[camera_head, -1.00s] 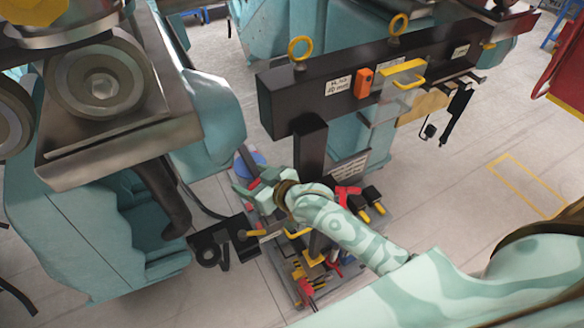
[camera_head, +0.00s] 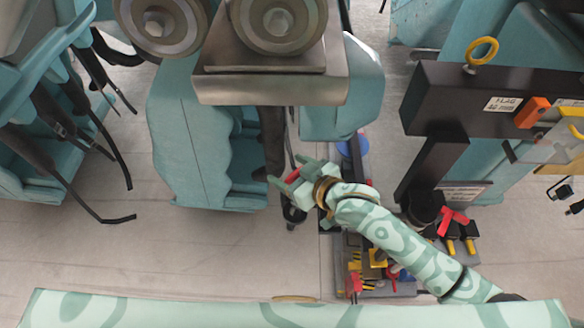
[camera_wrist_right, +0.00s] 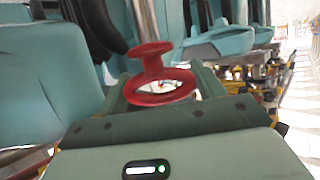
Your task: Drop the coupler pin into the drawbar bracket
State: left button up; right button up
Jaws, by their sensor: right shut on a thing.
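The coupler pin (camera_head: 292,176) is red and held in my right gripper (camera_head: 284,182). In the right wrist view the pin (camera_wrist_right: 152,62) shows a flat red top, a short post and a red ring between the green fingers. A dark ring-like part (camera_head: 293,213), perhaps the drawbar bracket, shows just below the gripper in the picture. I cannot tell the height between them. My left gripper is not in view.
A tool cart (camera_head: 400,290) with tools stands right of the gripper, under my right forearm. A black beam (camera_head: 450,98) with a yellow eyebolt rises at the right. The floor (camera_head: 150,250) is clear at lower left.

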jog(key=shift+r, duration=0.2)
jog(key=shift+f+b, duration=0.7)
jog(key=shift+f, duration=1)
jog(key=shift+f+b, duration=3.7)
jog(key=shift+f, duration=1.6)
jog(key=o, duration=1.3)
jog(key=shift+f, duration=0.1)
